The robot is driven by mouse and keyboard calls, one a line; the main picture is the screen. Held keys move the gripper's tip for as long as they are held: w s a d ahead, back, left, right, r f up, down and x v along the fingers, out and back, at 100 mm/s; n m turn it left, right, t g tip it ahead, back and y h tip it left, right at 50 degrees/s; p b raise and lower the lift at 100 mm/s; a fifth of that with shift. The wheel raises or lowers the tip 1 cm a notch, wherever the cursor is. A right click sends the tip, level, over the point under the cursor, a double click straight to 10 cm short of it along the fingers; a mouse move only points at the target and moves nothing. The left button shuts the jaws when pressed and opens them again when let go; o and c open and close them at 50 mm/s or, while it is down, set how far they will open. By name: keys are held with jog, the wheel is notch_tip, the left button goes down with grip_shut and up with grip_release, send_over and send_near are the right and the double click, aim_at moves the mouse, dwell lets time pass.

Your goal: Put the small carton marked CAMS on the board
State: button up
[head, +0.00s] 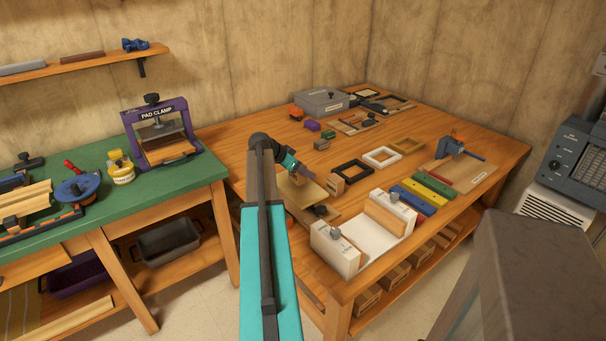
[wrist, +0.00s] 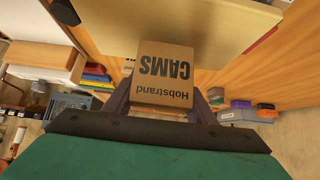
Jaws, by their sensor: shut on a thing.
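The small brown carton marked CAMS (wrist: 165,72) is between the fingers of my gripper (wrist: 162,98), which is shut on it. Its print reads upside down in the wrist view. In the head view the carton (head: 337,184) shows at the end of my arm, above the wooden table. A pale wooden board (wrist: 205,22) lies just beyond the carton in the wrist view, and the carton overlaps its edge there. The board (head: 296,190) also shows in the head view, partly hidden by my arm. I cannot tell whether the carton touches it.
A white fixture (head: 370,243) with upright end blocks stands at the table's (head: 260,130) front. Coloured bars (head: 424,195) lie to its right. Black (head: 353,169) and white (head: 382,157) frames lie behind the carton. A green bench (head: 110,208) stands at left.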

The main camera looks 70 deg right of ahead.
jog(key=shift+f, duration=0.85)
jog(key=shift+f, duration=0.2)
jog(key=o, duration=1.1)
jog(key=shift+r, duration=0.1)
jog(key=shift+r, duration=0.2)
jog(key=b+v, duration=0.1)
jog(key=v, duration=1.1)
jog(key=shift+b, duration=0.3)
